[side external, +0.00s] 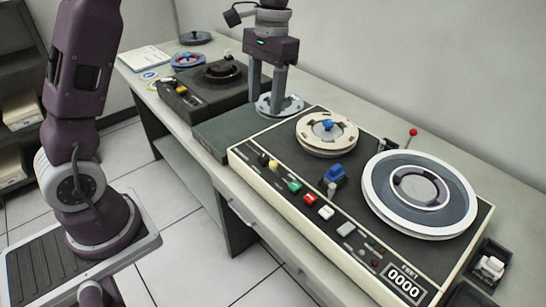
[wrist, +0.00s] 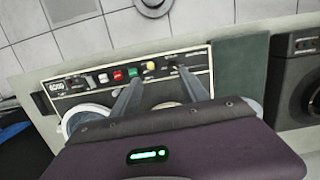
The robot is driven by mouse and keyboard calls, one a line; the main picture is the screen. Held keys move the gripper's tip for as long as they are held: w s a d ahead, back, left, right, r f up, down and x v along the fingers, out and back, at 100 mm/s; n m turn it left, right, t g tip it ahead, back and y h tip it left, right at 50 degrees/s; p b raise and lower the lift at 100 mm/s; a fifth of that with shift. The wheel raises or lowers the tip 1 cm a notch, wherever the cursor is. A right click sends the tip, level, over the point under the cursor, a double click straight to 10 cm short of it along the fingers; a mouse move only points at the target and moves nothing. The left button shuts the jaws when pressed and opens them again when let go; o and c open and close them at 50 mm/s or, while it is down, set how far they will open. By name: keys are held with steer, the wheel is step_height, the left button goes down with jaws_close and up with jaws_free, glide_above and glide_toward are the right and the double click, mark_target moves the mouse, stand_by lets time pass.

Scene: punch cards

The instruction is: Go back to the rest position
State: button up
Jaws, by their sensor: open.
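My gripper (side external: 267,92) points down at the back of the desk, over the dark green box, in the side external view. Its two fingers are apart, with a pale slotted disc (side external: 292,105) by their tips. I cannot tell whether the fingers touch the disc. In the wrist view the spread fingers (wrist: 159,76) reach over the tape machine's panel, with nothing seen held between them. My gripper's purple body hides much of the lower part of that view.
The dark green box (side external: 207,133) and a black machine (side external: 190,106) stand left. Small discs and a paper (side external: 144,58) lie beyond.

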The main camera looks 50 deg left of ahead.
steer(key=s+d+r+t, duration=0.3)
steer(key=s+r, duration=0.4)
steer(key=s, duration=0.2)
steer(key=s+d+f+t, duration=0.1)
steer(key=s+t, duration=0.3)
steer(key=s, duration=1)
steer(key=shift+d+f, duration=0.25)
steer(key=shift+d, duration=0.4)
